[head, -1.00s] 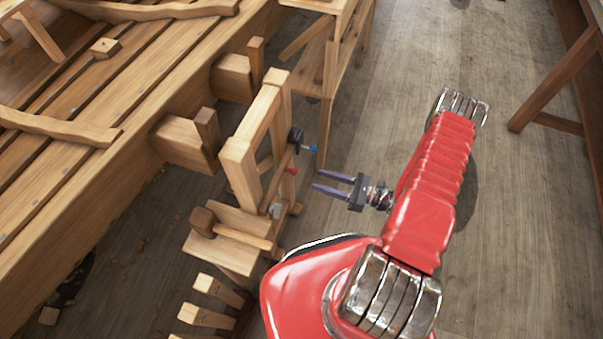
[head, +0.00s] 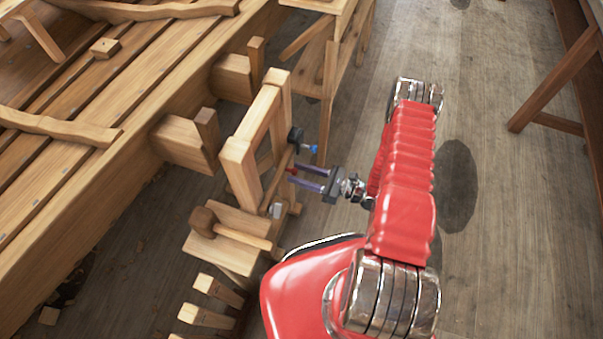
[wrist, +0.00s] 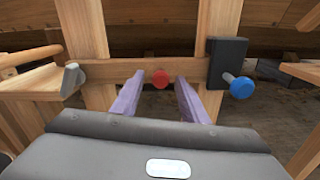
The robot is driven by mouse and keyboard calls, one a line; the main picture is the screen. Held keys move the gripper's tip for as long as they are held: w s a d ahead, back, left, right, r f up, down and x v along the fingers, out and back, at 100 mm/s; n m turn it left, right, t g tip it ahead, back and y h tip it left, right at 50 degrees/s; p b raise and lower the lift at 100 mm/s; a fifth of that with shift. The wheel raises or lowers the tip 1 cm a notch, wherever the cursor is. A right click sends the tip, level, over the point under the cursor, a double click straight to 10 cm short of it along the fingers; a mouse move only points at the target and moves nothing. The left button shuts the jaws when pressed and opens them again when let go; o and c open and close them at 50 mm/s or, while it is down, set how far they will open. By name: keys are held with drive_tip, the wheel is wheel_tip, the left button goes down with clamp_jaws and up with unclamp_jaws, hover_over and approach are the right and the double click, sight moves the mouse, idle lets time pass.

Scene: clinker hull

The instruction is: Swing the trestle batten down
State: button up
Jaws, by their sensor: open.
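The trestle (head: 240,155) is a pale wooden frame standing beside the hull. The batten (wrist: 195,72) lies across its two uprights in the wrist view, looking about level there. A red knob (wrist: 160,79) sits on the batten between the uprights. A dark block with a blue-ended pin (wrist: 241,87) is at its right end, and a grey peg (wrist: 72,79) is at its left end. My gripper (head: 292,176) is open, its two purple fingers pointing at the batten. In the wrist view the fingers (wrist: 158,97) stand either side of the red knob. I cannot tell whether they touch anything.
The planked hull (head: 150,60) fills the left. A wooden stand (head: 325,60) is behind the trestle. Bare floor (head: 500,230) lies open to the right.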

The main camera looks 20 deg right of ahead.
clamp_jaws()
idle(0.4)
drive_tip(key=shift+f, duration=0.1)
idle(0.3)
